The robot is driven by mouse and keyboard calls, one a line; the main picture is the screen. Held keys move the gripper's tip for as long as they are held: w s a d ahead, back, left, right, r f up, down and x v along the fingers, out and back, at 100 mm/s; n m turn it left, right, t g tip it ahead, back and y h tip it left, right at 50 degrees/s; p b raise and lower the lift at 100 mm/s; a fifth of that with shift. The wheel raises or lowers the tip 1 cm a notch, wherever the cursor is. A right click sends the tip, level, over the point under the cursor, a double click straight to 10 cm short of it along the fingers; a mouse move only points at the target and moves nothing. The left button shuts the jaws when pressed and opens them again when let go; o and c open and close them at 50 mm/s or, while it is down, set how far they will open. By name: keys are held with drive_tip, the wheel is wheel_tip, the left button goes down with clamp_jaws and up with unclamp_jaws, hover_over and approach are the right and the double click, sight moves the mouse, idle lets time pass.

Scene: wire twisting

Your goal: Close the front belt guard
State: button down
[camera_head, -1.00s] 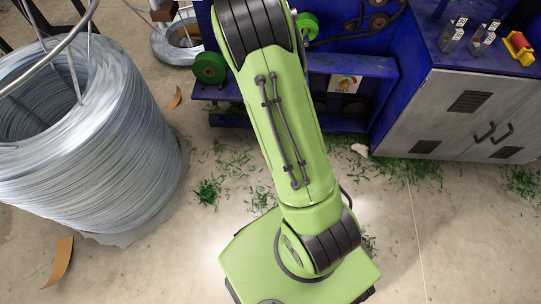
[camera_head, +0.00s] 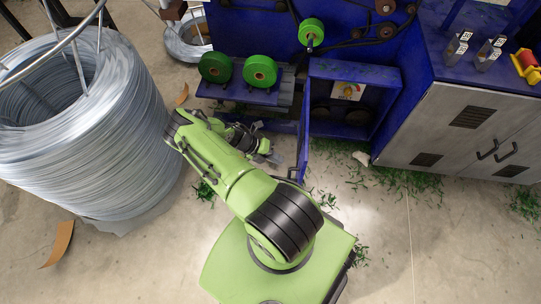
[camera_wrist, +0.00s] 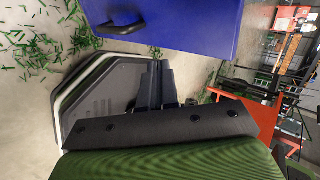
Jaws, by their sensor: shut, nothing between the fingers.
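The front belt guard (camera_head: 304,130) is a blue door on the blue machine, standing open and seen almost edge-on at the left side of the belt compartment (camera_head: 345,100). In the wrist view the guard (camera_wrist: 195,25) is a broad blue panel with a black bar handle (camera_wrist: 120,27). My gripper (camera_head: 275,158) is to the left of the guard in the head view, low near its outer end. In the wrist view my gripper (camera_wrist: 158,66) has its dark fingers together and empty, just below the panel's edge. I cannot tell whether it touches the panel.
A large wire coil (camera_head: 85,130) stands on the left. Green spools (camera_head: 260,71) sit on a blue ledge behind my arm. A grey cabinet (camera_head: 465,130) is at right.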

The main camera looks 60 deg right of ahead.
drive_tip(key=s+d+f+b, duration=0.1)
drive_tip(key=s+d+f, duration=0.1)
drive_tip(key=s, duration=0.4)
drive_tip(key=shift+d+f, duration=0.35)
drive_tip(key=shift+d, duration=0.4)
drive_tip(key=shift+s, duration=0.1)
